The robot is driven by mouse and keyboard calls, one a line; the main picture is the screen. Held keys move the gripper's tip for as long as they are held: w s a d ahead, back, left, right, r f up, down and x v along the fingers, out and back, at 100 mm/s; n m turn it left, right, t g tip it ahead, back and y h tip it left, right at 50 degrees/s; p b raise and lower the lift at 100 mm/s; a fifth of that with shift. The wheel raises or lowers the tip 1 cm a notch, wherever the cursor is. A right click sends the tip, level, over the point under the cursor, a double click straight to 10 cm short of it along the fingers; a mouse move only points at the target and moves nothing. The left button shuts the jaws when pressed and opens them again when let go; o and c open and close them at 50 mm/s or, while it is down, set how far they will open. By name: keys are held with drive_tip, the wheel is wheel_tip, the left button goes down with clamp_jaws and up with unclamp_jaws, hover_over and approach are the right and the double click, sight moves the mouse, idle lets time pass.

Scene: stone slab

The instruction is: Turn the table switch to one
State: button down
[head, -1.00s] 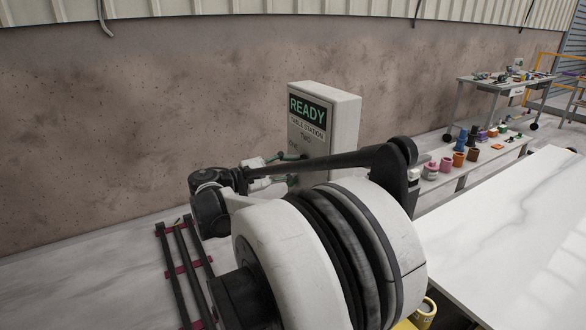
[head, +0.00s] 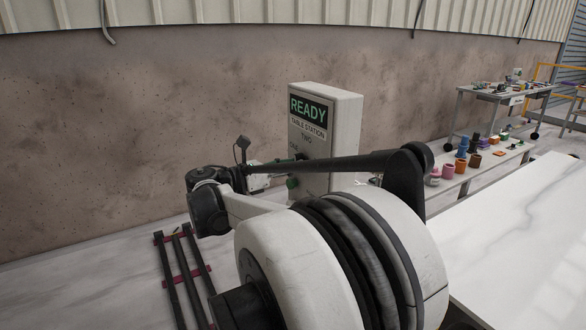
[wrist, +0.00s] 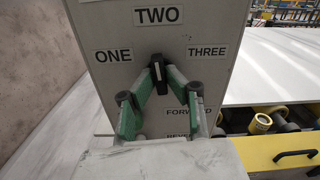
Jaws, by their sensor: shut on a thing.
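The table switch is a black knob (wrist: 158,72) on a pale station box (wrist: 95,25), in the wrist view. The knob stands nearly upright, below the TWO label (wrist: 158,16). The ONE label (wrist: 113,55) is to its left and the THREE label (wrist: 207,51) to its right. My gripper (wrist: 160,82) has its green fingers on either side of the knob and is shut on it. In the head view, the box (head: 345,125) stands by the wall with a READY sign. My arm hides the knob and most of the gripper there; a green finger part shows.
A white marble-like table (head: 530,230) lies at right. Coloured pots (head: 460,165) stand on a low bench behind it, with a cluttered cart (head: 500,95) farther back. A dark rail frame (head: 183,270) lies at lower left. Yellow-rimmed items (wrist: 260,123) sit right of the box.

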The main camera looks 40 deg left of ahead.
drive_tip(key=n+b, duration=0.1)
drive_tip(key=n, duration=0.9)
drive_tip(key=shift+a+f, duration=0.1)
drive_tip(key=shift+n, duration=0.4)
drive_tip(key=c, duration=1.8)
unclamp_jaws()
drive_tip(key=shift+o, duration=0.2)
drive_tip(key=v, duration=1.2)
